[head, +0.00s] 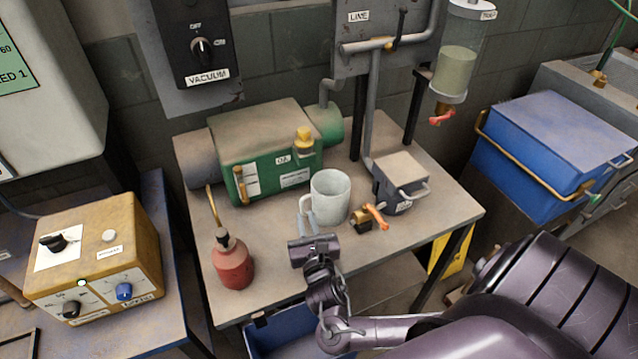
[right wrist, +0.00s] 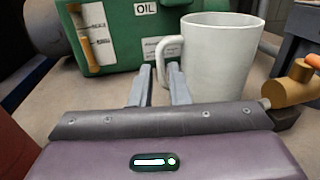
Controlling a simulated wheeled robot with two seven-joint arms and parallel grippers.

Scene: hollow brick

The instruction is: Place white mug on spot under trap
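The white mug (head: 330,192) stands upright on the grey table, its handle facing left toward my right gripper. It also shows large in the right wrist view (right wrist: 222,62). My right gripper (head: 308,222) is at the handle, its two fingers apart. In the right wrist view the fingertips (right wrist: 161,68) overlap the handle's lower part; I cannot tell whether they touch it. The trap (head: 457,66), a clear cylinder of pale liquid with a red valve below, hangs at the upper right. No marked spot can be made out under it. My left gripper is not in view.
A green oil pump (head: 262,150) stands behind the mug, a red oil can (head: 232,264) at left. A small grey box (head: 400,178) and a brass valve with orange handle (head: 364,220) sit right of the mug. The table's right corner (head: 450,208) is clear.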

